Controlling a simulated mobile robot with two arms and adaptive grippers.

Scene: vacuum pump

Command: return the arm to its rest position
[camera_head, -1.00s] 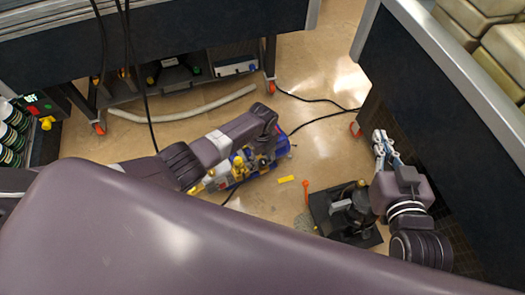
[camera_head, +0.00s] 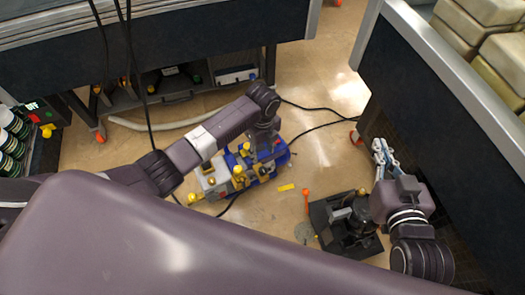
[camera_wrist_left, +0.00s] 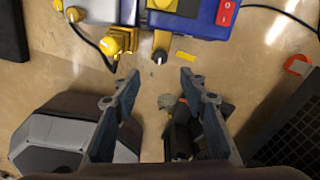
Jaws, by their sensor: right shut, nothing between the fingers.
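My left arm reaches in from the left over the blue and grey vacuum pump (camera_head: 262,152) with yellow caps on the floor. Its gripper is hidden below the wrist in the head view. In the left wrist view the left gripper (camera_wrist_left: 160,80) is open and empty, with bare floor between its fingertips. The pump (camera_wrist_left: 195,20) shows beyond the fingertips, with a yellow-capped port and a red switch. My right gripper (camera_head: 383,154) is at the right, shut and empty, close to the dark bench side.
A black stand or device (camera_head: 345,222) is on the floor below my right gripper. A yellow strip (camera_head: 286,187) and an orange-headed tool (camera_head: 306,195) lie beside the pump. Black cables (camera_head: 322,128) cross the floor. A bench (camera_head: 440,130) stands right and a shelf cart (camera_head: 170,88) behind.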

